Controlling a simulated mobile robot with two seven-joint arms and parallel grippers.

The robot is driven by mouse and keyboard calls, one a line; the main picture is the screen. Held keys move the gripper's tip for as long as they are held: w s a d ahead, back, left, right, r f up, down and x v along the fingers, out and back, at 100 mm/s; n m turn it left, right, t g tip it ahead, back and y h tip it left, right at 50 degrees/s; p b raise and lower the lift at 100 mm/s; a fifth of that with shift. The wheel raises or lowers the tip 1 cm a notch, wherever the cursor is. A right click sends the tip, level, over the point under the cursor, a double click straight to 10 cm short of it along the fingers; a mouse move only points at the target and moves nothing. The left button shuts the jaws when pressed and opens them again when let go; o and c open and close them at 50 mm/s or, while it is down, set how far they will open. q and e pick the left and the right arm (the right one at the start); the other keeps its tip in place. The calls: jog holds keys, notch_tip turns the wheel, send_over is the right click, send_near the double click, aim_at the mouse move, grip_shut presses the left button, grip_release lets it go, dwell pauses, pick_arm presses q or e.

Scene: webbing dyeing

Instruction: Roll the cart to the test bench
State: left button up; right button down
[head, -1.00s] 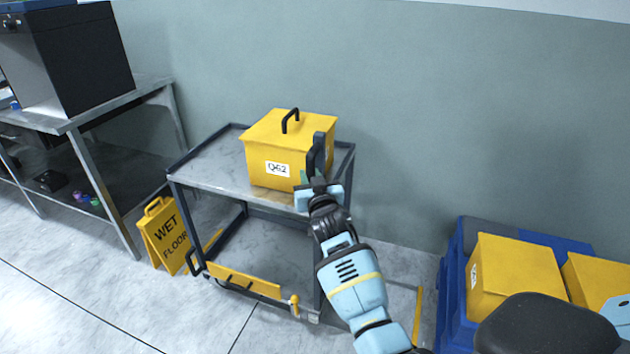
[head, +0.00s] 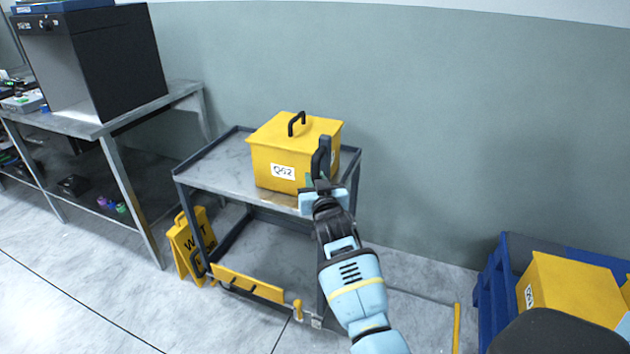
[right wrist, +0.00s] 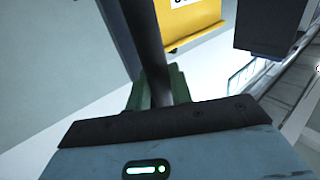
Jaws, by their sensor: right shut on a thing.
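The grey metal cart (head: 218,165) stands near the wall in the head view. It carries a yellow lidded box (head: 270,155) labelled Q62, with a black handle on its lid. My right gripper (head: 322,187) is shut on the dark upright handle (head: 323,155) at the cart's right end. In the right wrist view the dark bar (right wrist: 148,45) runs between the green-tipped fingers (right wrist: 158,92). The metal bench (head: 185,92), bearing a large black cabinet, is left of the cart, with a gap between their tops. My left gripper is not in view.
A yellow wet-floor sign (head: 184,252) stands on the floor between bench and cart, partly hidden by the cart's front leg. At the right, a blue pallet-like holder (head: 491,290) and yellow boxes (head: 568,290) stand apart from the cart. Floor between them is mostly clear.

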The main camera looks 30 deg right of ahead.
jog(key=shift+w+r, duration=0.1)
jog(key=shift+r, duration=0.15)
jog(key=shift+a, duration=0.1)
jog(key=c, duration=1.6)
grip_release()
jog(key=shift+c, duration=0.2)
jog(key=o, duration=0.3)
jog(key=shift+w+a+f, duration=0.1)
jog(key=shift+w+f, duration=0.05)
jog(key=shift+w, duration=0.1)
jog(key=shift+o, duration=0.2)
jog(key=shift+s, duration=0.1)
jog(key=shift+s+a+f, duration=0.1)
jog(key=shift+s, duration=0.4)
jog(key=v, duration=0.6)
jog(key=shift+s+a+p, duration=0.15)
jog(key=shift+s+p, duration=0.2)
jog(key=shift+p, duration=0.1)
